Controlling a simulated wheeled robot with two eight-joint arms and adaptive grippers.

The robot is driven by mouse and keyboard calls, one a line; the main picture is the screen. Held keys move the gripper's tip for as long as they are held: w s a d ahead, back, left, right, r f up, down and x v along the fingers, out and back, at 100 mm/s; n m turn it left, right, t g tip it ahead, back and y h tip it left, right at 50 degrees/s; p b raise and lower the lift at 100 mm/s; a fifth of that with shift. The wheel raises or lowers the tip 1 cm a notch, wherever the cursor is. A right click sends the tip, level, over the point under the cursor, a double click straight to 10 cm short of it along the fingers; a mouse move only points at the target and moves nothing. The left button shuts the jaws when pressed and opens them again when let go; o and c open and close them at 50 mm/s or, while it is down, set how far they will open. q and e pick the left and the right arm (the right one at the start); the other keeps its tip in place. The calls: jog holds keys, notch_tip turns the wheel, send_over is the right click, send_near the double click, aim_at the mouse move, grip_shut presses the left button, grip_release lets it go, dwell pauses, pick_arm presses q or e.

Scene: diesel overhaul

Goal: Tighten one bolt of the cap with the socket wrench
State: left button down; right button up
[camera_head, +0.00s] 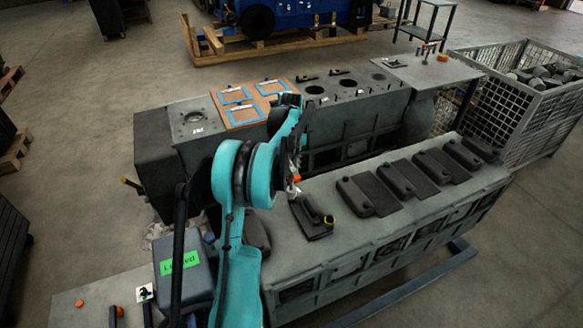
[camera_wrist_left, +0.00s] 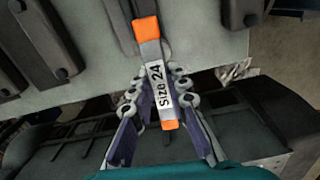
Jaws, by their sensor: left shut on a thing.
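My left gripper (camera_head: 293,165) hangs over the gap between the two grey engine blocks in the head view, mostly seen side-on behind my teal arm. In the left wrist view, the gripper (camera_wrist_left: 162,105) is shut on a socket wrench (camera_wrist_left: 153,51) with orange ends and a white "Size 24" label. An orange bit of the wrench (camera_head: 296,179) shows beside the gripper in the head view. A dark flat part with a raised piece (camera_head: 312,222) lies on the near block; I cannot tell whether it is the cap. No bolt is clear. My right gripper is not in view.
The near engine block (camera_head: 395,218) carries several dark covers (camera_head: 438,165). The far block (camera_head: 345,108) has open bores and blue-framed sheets (camera_head: 240,112). A wire crate (camera_head: 520,115) stands at the right, and a box labelled "Locked" (camera_head: 183,272) at the lower left.

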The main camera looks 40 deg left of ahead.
pick_arm(q)
jog(key=m, duration=1.4)
jog(key=shift+m, duration=0.4)
